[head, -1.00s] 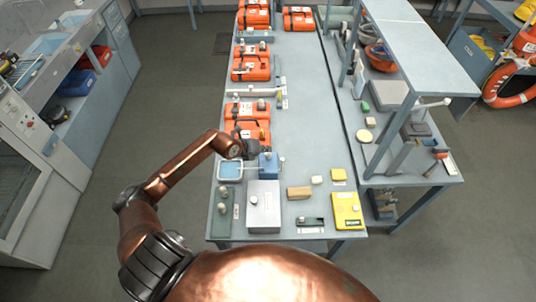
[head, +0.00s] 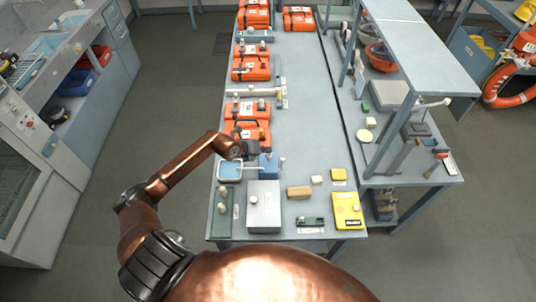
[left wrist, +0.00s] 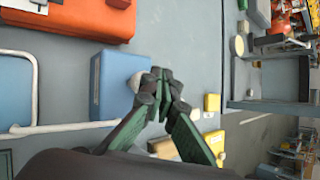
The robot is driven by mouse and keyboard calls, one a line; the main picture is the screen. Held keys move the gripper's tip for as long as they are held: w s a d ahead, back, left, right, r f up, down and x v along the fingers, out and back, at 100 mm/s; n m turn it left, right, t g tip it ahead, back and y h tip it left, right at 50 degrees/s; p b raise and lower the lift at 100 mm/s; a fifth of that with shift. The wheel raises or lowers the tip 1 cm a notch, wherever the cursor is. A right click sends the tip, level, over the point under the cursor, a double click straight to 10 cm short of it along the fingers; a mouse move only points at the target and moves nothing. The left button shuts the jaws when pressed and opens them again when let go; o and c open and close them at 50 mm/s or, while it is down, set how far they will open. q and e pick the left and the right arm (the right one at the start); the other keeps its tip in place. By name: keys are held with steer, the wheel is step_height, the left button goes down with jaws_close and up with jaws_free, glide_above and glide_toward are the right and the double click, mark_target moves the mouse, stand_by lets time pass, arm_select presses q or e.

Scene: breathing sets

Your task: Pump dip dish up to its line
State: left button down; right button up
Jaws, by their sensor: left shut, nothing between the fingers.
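The dip dish (head: 229,171) is a small square dish with a pale rim and blue inside, at the left edge of the bench. Part of it shows at the left of the left wrist view (left wrist: 12,95). A white spout (left wrist: 75,127) runs from the dish side to a blue pump block (head: 268,166), also in the left wrist view (left wrist: 118,75). My left gripper (left wrist: 165,85) is shut and empty, its fingertips over a pale knob (left wrist: 135,82) at the block. Contact is unclear. The dish's line cannot be made out. My right gripper is out of view.
Orange cases (head: 248,110) stand behind the pump along the bench's left side. A grey metal box (head: 263,207), a wooden block (head: 299,192) and a yellow case (head: 347,210) lie in front. The bench's middle right is clear.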

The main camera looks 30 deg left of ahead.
arm_select(q)
steer(key=shift+f, duration=0.4)
stand_by(0.4)
